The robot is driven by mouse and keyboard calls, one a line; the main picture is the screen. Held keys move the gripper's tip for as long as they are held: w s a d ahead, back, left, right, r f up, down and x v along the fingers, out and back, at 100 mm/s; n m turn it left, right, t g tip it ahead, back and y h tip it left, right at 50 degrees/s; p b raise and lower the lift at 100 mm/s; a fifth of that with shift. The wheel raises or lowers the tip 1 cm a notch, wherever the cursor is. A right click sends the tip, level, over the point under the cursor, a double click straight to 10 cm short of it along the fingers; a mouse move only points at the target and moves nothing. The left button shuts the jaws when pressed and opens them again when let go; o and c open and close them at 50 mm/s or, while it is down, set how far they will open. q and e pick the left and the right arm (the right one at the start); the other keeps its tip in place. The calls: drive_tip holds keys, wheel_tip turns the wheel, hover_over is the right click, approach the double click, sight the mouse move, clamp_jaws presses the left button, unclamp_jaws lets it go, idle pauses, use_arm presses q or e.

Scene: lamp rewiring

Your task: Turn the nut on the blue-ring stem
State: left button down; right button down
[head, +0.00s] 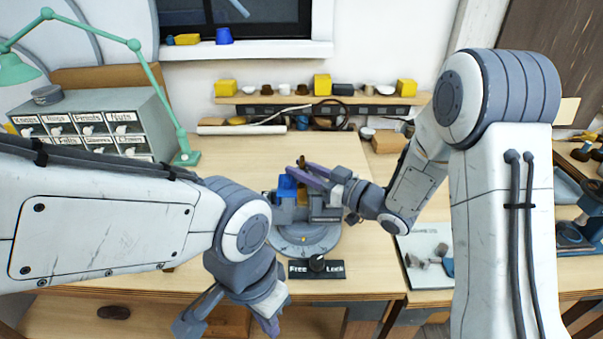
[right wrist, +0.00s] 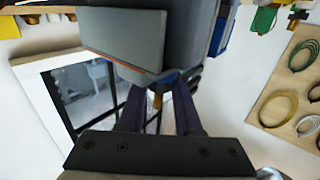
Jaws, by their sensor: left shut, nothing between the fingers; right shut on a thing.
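A grey vise fixture (head: 325,205) stands on a round dial base (head: 303,238) on the bench. A blue part (head: 287,188) shows at its top left, with a brass-coloured piece beside it. In the right wrist view a blue ring (right wrist: 170,77) shows by the end of the brass stem (right wrist: 157,101), between the fingers. My right gripper (head: 305,175), with purple fingers, is over the fixture and shut on the nut, which its fingers mostly hide. My left gripper (head: 228,325) is low at the bench's front edge, shut and empty, away from the fixture.
A labelled drawer cabinet (head: 95,125) and a green lamp (head: 150,75) stand at the left. A shelf (head: 270,99) with small parts is behind. A tray (head: 428,260) lies at right.

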idle(0.3)
drive_tip(key=c, duration=0.6)
unclamp_jaws()
drive_tip(key=b+v, duration=0.2)
drive_tip(key=v, duration=0.8)
drive_tip(key=shift+s+d+b, duration=0.15)
drive_tip(key=shift+s+b, duration=0.15)
drive_tip(key=shift+b, duration=0.05)
